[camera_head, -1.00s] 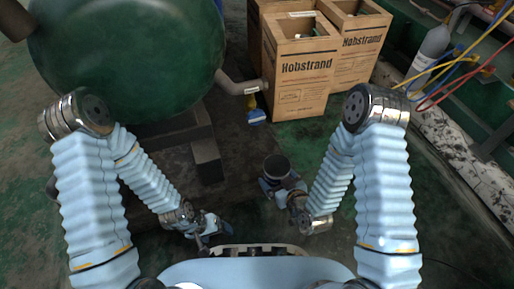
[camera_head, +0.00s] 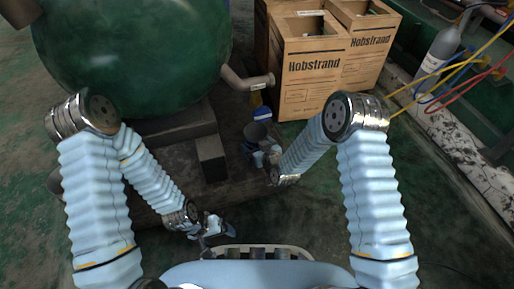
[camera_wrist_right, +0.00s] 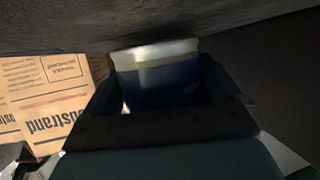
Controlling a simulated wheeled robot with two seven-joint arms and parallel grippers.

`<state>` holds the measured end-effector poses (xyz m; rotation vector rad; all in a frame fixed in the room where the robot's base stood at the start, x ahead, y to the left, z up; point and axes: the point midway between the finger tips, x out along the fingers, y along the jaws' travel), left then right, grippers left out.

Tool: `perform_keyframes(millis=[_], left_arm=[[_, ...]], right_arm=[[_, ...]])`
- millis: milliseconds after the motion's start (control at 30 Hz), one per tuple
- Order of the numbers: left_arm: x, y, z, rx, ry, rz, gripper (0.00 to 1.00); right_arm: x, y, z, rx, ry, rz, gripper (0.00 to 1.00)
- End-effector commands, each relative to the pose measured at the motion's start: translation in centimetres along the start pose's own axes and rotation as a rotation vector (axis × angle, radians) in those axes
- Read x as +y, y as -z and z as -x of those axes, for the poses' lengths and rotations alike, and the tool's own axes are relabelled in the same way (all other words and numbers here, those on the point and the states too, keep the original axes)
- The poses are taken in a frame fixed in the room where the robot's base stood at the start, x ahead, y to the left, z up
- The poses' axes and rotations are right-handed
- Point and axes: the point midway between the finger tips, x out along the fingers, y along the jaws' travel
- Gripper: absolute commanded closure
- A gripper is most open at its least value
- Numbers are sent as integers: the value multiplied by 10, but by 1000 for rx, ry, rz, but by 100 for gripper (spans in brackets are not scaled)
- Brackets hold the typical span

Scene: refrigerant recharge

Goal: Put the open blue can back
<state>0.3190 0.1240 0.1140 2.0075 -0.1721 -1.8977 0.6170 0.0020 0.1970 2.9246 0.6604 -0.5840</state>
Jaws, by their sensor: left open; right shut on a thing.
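In the right wrist view a blue can (camera_wrist_right: 160,85) with a white rim sits between the dark fingers of my right gripper (camera_wrist_right: 160,95). In the head view my right gripper (camera_head: 260,148) is shut on the can, whose dark round top (camera_head: 256,131) shows just beyond the hand. The fingers hide part of its side. My left gripper (camera_head: 212,228) is open and empty, low in front of my body.
A big green tank (camera_head: 130,45) stands at the left, with a pipe end (camera_head: 262,81) at its right. A small blue item (camera_head: 260,113) lies by the near Hobstrand box (camera_head: 308,80). A grey cylinder (camera_head: 440,48) and coloured hoses (camera_head: 470,68) are at the right.

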Motion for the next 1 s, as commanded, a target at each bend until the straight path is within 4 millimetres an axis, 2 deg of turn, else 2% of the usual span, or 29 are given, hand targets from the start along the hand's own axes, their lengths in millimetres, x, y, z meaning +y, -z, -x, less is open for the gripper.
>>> perform_keyframes(millis=[67, 367, 400, 467, 767, 867, 1000], left_arm=[[-1, 0, -4, 1, 0, 0, 19], [-1, 0, -2, 1, 0, 0, 19], [-1, 0, -2, 1, 0, 0, 19], [-1, 0, -2, 1, 0, 0, 19], [0, 0, -1, 1, 0, 0, 19], [1, 0, 4, 0, 0, 0, 19], [4, 0, 11, -2, 0, 0, 19]], right_arm=[[0, -8, -4, 2, 0, 0, 52], [0, -9, -4, 2, 0, 0, 52], [0, -9, -4, 1, 0, 0, 6], [0, -9, -4, 2, 0, 0, 0], [0, -6, 1, 2, 0, 0, 0], [0, -5, 17, 0, 0, -1, 0], [0, -4, 49, -1, 1, -1, 0]])
